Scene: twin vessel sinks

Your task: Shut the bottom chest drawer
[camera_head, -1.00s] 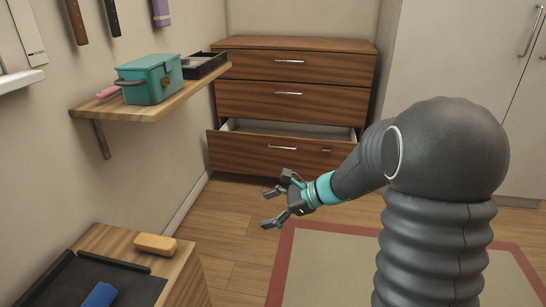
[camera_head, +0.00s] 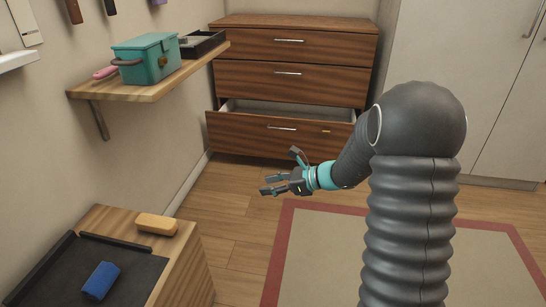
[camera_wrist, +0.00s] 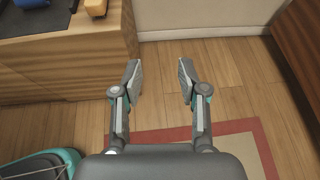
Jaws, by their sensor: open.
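The wooden chest (camera_head: 290,81) stands against the back wall in the head view, with three drawers. The bottom drawer (camera_head: 240,131) is pulled partly out, its pale inside showing behind the front panel. It has a silver handle (camera_head: 282,128). The upper two drawers are shut. My gripper (camera_head: 270,184) is open and empty, in front of and below the bottom drawer, apart from it, with fingers pointing left. In the wrist view my gripper (camera_wrist: 158,75) has its two fingers spread over the wooden floor. A dark wooden surface at that view's right edge appears to be the chest.
A wall shelf (camera_head: 150,80) at left holds a teal box (camera_head: 146,59) and a black tray (camera_head: 203,43). A low wooden cabinet (camera_head: 185,262) at front left bears a yellow block (camera_head: 156,223) and a blue item (camera_head: 101,281). Floor before the chest is clear, with a red-bordered rug (camera_head: 330,250).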

